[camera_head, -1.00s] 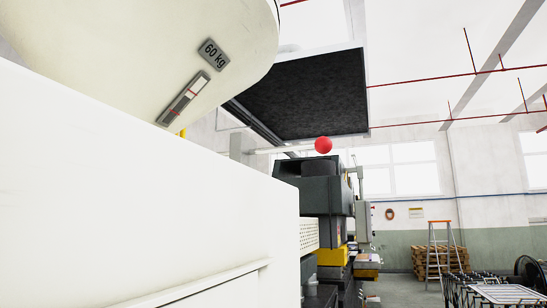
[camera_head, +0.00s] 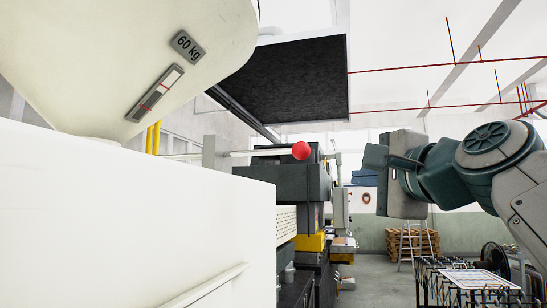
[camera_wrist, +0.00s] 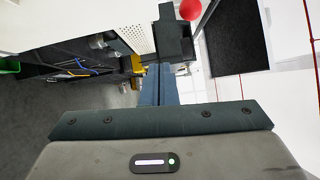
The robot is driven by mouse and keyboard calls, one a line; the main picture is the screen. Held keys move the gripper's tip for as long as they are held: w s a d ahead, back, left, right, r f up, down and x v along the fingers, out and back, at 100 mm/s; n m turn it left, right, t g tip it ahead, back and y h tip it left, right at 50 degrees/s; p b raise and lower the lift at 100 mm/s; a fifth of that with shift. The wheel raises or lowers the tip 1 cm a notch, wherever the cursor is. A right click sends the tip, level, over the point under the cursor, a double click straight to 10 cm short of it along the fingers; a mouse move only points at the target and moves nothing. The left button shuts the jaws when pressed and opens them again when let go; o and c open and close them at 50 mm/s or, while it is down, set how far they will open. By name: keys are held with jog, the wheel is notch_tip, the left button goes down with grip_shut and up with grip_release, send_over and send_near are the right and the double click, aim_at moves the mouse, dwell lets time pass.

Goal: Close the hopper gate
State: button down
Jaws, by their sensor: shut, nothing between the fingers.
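The hopper (camera_head: 130,50) is a cream cone marked 60 kg, at the upper left of the head view. A pale rod (camera_head: 255,153) runs right from beneath it and ends in a red ball knob (camera_head: 301,150). The knob also shows at the top of the wrist view (camera_wrist: 190,9). The gate plate itself is not visible. My gripper (camera_head: 374,158) is at the right of the head view, pointing left towards the knob and apart from it. Its blue fingers (camera_wrist: 158,84) are together and empty in the wrist view.
A white machine housing (camera_head: 130,220) fills the lower left. A wire rack (camera_head: 470,280) is at the lower right. Open air lies between gripper and knob.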

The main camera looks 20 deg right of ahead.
aim_at(273, 154)
jog(key=w+a+r+m+t+p, duration=0.1)
jog(key=w+r+p, duration=0.3)
jog(key=w, duration=0.7)
jog(key=shift+a+r, duration=0.5)
jog(key=shift+r, duration=0.3)
jog(key=w+a+p, duration=0.1)
jog(key=a, duration=0.1)
jog(key=w+a+p, duration=0.1)
jog(key=w+a, duration=0.1)
jog(key=w+a+p, duration=0.1)
jog(key=a, duration=0.2)
jog(key=shift+w+a+r+p, duration=0.1)
jog(key=shift+w+p, duration=0.2)
